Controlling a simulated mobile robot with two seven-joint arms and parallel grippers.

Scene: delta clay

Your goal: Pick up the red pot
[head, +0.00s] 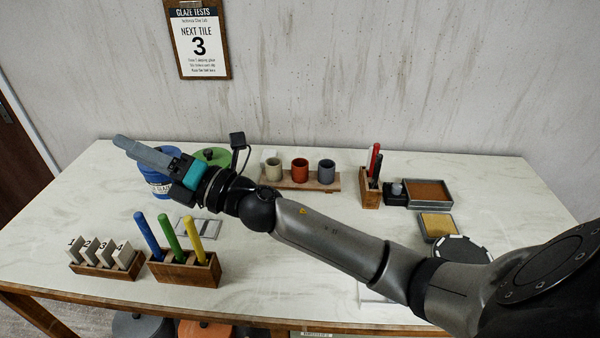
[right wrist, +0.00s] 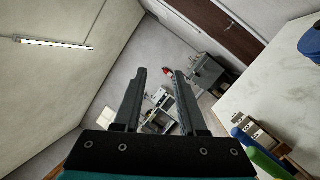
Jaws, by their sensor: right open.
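The red pot (head: 300,171) stands upright on a wooden board (head: 328,184) toward the back of the table, between a cream pot (head: 273,170) and a grey pot (head: 327,172). My right arm reaches across the table from the right. My right gripper (head: 127,143) is open and empty, up at the left near the blue container, well left of the red pot. In the right wrist view the two fingers (right wrist: 158,100) are apart with only distant room between them. The red pot does not show in that view. My left gripper is not in view.
A blue container (head: 158,183) and a green lid (head: 213,156) are by my right gripper. A wooden block with coloured handles (head: 186,270) and a rack of numbered tiles (head: 104,262) stand at front left. A tool holder (head: 370,190) and trays (head: 428,193) are right of the pots.

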